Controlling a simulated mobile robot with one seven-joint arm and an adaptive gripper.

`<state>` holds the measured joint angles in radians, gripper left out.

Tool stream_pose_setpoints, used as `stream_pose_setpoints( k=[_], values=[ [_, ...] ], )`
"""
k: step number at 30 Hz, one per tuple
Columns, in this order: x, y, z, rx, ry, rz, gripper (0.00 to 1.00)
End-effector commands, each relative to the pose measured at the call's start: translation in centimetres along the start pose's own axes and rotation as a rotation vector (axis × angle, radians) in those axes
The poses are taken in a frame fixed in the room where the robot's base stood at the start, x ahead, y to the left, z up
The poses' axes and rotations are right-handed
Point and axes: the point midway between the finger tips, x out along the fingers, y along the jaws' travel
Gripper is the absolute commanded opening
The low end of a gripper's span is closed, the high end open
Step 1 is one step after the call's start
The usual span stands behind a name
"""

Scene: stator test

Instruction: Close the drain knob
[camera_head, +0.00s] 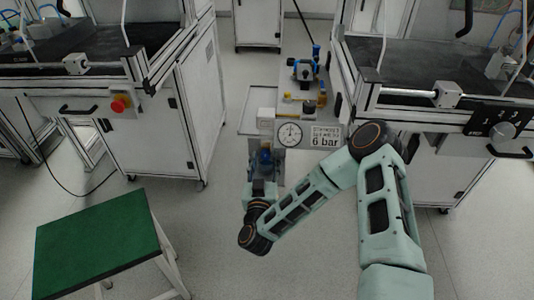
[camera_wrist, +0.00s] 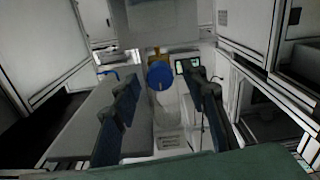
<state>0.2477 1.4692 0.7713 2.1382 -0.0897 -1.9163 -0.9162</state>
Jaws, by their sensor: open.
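A round blue knob (camera_wrist: 160,76), which looks like the drain knob, shows in the wrist view in front of a brass-coloured fitting (camera_wrist: 163,59). My gripper (camera_wrist: 165,88) is open. Its two dark fingers stand left and right of the knob, with visible gaps on both sides. I cannot tell how far the fingertips are from it in depth. In the head view my gripper (camera_head: 264,168) is below the pressure gauge (camera_head: 290,134), at the front of the test unit, and hides most of the knob area.
A sign reading 6 bar (camera_head: 325,137) is beside the gauge. White machine cabinets stand left (camera_head: 180,110) and right (camera_head: 430,165) of the narrow unit. A green-topped stool or table (camera_head: 95,240) stands at lower left. The grey floor between is clear.

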Motion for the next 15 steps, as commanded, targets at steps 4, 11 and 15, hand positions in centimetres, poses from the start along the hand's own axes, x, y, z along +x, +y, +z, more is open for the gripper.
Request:
stream_pose_setpoints(
  k=[4,11,15],
  values=[
    [-0.25,-0.12,-0.01,0.0,0.0,0.0,0.4],
    [-0.28,-0.12,-0.02,0.0,0.0,0.0,0.4],
    [-0.27,-0.11,-0.02,0.0,0.0,0.0,0.32]
  ],
)
